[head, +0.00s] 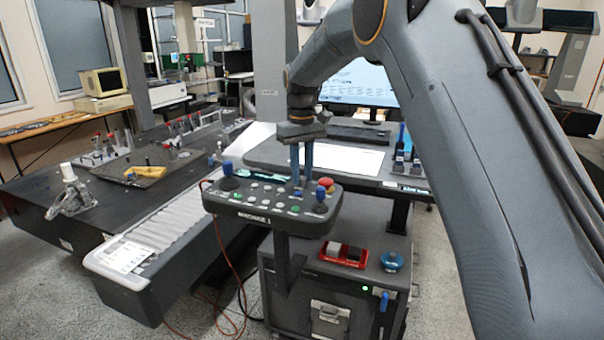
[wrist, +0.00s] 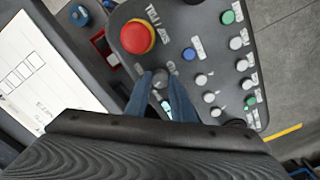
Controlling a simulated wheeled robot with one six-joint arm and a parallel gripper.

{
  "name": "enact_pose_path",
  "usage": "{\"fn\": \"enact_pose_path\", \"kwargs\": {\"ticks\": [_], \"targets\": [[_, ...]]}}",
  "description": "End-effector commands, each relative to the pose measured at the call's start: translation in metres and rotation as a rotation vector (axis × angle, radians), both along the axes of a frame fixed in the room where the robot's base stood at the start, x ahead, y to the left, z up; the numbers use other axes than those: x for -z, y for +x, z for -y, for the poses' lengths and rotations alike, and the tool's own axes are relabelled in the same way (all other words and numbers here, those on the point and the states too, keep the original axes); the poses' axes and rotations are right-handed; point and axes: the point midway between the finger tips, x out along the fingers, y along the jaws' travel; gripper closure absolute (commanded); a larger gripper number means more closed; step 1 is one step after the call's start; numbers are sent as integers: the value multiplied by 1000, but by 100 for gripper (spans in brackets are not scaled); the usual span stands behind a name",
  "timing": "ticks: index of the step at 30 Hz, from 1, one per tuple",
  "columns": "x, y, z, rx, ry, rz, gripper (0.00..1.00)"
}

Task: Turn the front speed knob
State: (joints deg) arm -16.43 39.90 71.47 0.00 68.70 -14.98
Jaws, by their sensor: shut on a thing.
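The control panel (head: 290,222) stands on a post in the middle of the head view, with several small buttons on its sloped top. My gripper (head: 302,184) points down at the panel's right half, its two blue fingers close together. In the wrist view, my gripper (wrist: 160,80) has its fingertips on either side of a small grey knob (wrist: 160,83), below the red mushroom button. I take this as the speed knob; its label is not readable. The gripper is shut on it. In the head view the fingers hide the knob.
The red button (wrist: 138,37) sits close to the fingers. Blue-topped joysticks (head: 228,176) (head: 320,200) stand at both panel ends. A desk with a monitor (head: 362,85) is behind. The black measuring table (head: 35,190) lies left. A cabinet with a red tray (head: 343,262) is below.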

Motion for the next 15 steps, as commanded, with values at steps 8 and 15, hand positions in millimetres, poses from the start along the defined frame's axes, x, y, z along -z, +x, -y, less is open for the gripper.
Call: {"fn": "enact_pose_path", "kwargs": {"ticks": [8, 15], "targets": [[-1, 0, 0, -234, 0, 2, 100], [-1, 0, 0, -380, 0, 3, 100]]}}
